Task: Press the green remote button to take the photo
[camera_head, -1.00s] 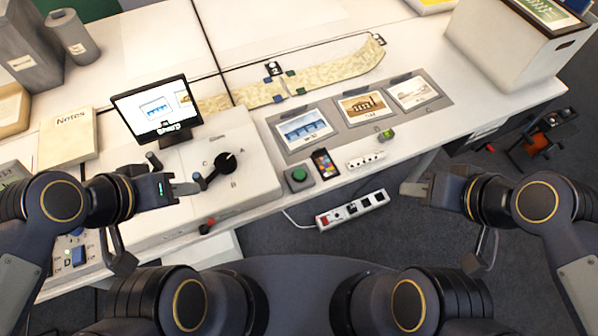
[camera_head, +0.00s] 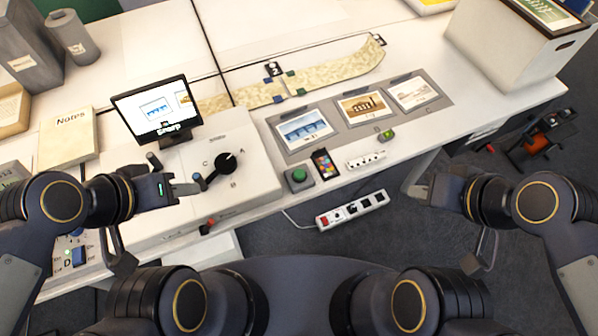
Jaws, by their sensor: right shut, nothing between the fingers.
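The green remote button (camera_head: 299,175) sits on a small grey box near the front edge of the table, right of the white control unit. My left gripper (camera_head: 196,184) is over the control unit, left of the button, with its fingertips close to the black rotary knob (camera_head: 224,164); whether its fingers are parted is unclear. My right gripper (camera_head: 408,189) is shut and empty, over the floor in front of the table, well right of the button. The monitor (camera_head: 157,110) shows a picture of a blue print and the word "Sharp". Nothing touches the button.
A mat (camera_head: 440,103) with three photo cards lies behind the button. A colour chart (camera_head: 326,164) and a white scale strip (camera_head: 365,161) lie right of it. A power strip (camera_head: 352,209) is on the floor in front. A white bin (camera_head: 515,50) stands at the right.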

